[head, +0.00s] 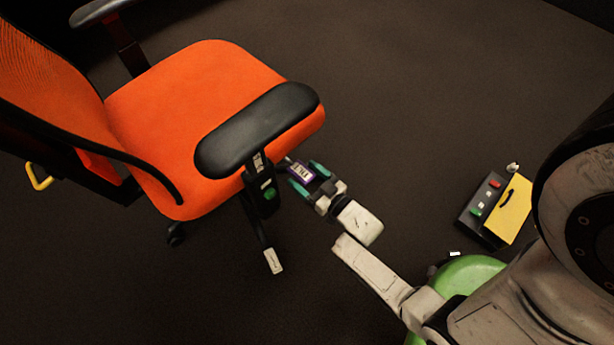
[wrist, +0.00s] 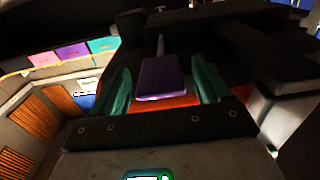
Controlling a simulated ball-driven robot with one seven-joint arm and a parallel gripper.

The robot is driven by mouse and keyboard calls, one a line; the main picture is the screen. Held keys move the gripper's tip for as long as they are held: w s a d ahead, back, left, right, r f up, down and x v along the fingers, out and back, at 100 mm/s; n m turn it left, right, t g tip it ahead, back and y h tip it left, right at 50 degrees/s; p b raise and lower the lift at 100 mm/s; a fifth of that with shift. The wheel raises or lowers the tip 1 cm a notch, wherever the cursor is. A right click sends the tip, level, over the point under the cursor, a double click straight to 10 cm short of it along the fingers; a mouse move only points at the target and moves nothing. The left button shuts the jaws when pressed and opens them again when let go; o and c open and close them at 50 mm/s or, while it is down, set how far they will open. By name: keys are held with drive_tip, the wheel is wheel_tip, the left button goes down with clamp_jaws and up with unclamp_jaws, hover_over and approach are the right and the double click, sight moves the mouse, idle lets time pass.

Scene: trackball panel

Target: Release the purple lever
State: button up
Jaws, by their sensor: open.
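The purple lever (head: 302,171) sticks out from under the orange chair's seat, below the black armrest. It carries a white label in the head view. My gripper (head: 309,180) is at the lever with its teal fingers apart. In the wrist view the purple lever (wrist: 162,78) lies between the two open fingers (wrist: 160,85), with a visible gap on each side. The lever's thin stem runs back to the dark underside of the chair.
The orange chair (head: 205,110) has a black armrest (head: 257,130) just above my gripper. A white-tagged lever (head: 273,261) hangs lower left of it. A dark panel box (head: 480,208) with a yellow flap (head: 511,209) sits at right. Dark floor is clear between.

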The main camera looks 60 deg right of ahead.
drive_tip(key=shift+c, duration=0.2)
clamp_jaws()
wheel_tip(320, 180, up, 2)
drive_tip(key=p, duration=0.3)
drive_tip(key=shift+g, duration=0.4)
wheel_tip(320, 180, up, 4)
drive_tip(key=g+p, duration=0.1)
drive_tip(key=p, duration=0.6)
drive_tip(key=shift+w+f+g+y, duration=0.1)
drive_tip(key=shift+f+g+y, duration=0.1)
drive_tip(key=shift+g+y, duration=0.2)
drive_tip(key=shift+w+d+r+p, duration=0.1)
drive_tip(key=shift+w+r+p, duration=0.05)
drive_tip(key=shift+r+p, duration=0.4)
drive_tip(key=shift+w+r+p, duration=0.15)
drive_tip(key=shift+r+p, duration=0.3)
drive_tip(key=shift+p, duration=0.05)
drive_tip(key=shift+o, duration=0.2)
unclamp_jaws()
drive_tip(key=shift+f, duration=0.1)
drive_tip(key=shift+s, duration=0.15)
